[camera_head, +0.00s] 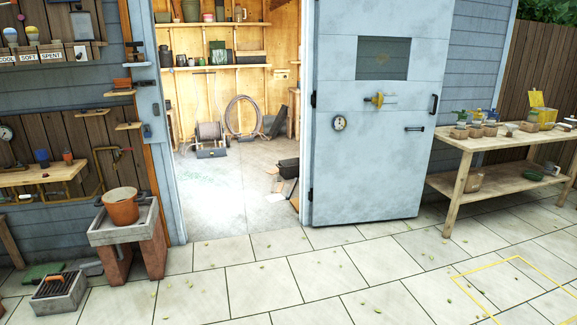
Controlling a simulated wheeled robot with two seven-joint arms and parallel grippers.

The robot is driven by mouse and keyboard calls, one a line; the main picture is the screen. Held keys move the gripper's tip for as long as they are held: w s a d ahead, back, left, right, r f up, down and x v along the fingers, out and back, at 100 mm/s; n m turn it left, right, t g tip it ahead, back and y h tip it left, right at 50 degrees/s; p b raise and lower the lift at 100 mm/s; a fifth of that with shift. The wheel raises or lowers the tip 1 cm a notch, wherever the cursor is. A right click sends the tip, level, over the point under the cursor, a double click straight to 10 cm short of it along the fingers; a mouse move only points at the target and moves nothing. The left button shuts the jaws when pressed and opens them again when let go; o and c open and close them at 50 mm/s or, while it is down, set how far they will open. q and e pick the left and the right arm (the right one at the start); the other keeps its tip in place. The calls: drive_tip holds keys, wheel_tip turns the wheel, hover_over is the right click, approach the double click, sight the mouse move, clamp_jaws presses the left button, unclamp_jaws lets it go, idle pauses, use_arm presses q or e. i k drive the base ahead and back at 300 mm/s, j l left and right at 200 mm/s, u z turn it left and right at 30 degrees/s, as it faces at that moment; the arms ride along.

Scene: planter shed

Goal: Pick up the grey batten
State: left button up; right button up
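I cannot clearly make out the grey batten in the head view. Some small pale and brown pieces (278,184) lie on the shed floor beside a dark box (288,168), just inside the doorway. They are too small to tell whether one is the batten. Neither of my grippers is in view.
A pale blue door (370,170) stands open right of the doorway. A wooden bench (482,142) with pots is at right. A stone stand (128,225) with a terracotta pot (120,207) and a grey tray (60,293) are at left. The paving (255,285) in front is clear.

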sight(290, 190)
drive_tip(key=i+j+u, duration=0.3)
drive_tip(key=i, duration=0.85)
drive_tip(key=i+l+u, duration=0.1)
drive_tip(key=i+u, duration=0.2)
drive_tip(key=i, duration=0.85)
drive_tip(key=i+l+z, duration=0.15)
drive_tip(key=i, duration=0.45)
drive_tip(key=i+z, duration=0.15)
drive_tip(key=i, duration=0.5)
drive_tip(key=i+j+z, duration=0.15)
drive_tip(key=i, duration=0.45)
drive_tip(key=i+j+z, duration=0.2)
drive_tip(key=i, duration=0.4)
drive_tip(key=i+z, duration=0.15)
drive_tip(key=i, duration=0.7)
drive_tip(key=i+z, duration=0.15)
drive_tip(key=i, duration=0.7)
